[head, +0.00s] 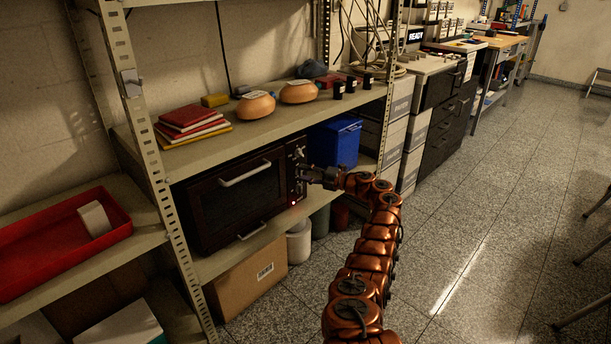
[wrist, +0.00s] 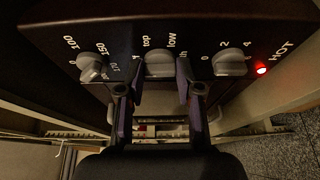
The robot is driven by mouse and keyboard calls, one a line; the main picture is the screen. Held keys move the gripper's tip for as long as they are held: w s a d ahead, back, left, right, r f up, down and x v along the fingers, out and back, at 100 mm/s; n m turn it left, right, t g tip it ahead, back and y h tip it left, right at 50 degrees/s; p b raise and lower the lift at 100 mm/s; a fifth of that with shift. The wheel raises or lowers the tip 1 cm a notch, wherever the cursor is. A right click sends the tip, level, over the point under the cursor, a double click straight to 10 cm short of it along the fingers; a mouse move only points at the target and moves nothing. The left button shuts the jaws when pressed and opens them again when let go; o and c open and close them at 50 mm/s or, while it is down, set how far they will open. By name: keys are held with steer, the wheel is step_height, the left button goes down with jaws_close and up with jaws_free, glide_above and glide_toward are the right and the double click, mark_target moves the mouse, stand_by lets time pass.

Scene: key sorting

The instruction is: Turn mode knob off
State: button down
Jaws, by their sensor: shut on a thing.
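The mode knob (wrist: 160,66) is the grey middle knob on the dark oven front, with "top" and "low" printed around it in the wrist view. My gripper (wrist: 160,92) has one finger on each side of it and is shut on it. The fingers and jaw hide part of the lettering around the knob. In the head view my gripper (head: 306,174) reaches the control strip at the right of the black oven (head: 238,196) from the right. The knob itself is too small to make out there.
A knob marked 0, 100, 150 (wrist: 91,68) sits left of the mode knob, and one marked 0, 2, 4 (wrist: 230,64) sits right. A red light (wrist: 262,70) beside "HOT" glows. A blue bin (head: 336,142) stands close right of the oven, under a shelf.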

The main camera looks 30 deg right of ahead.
steer(key=shift+a, duration=0.1)
steer(key=c, duration=0.8)
jaws_free()
steer(key=shift+o, duration=0.2)
steer(key=v, duration=1.2)
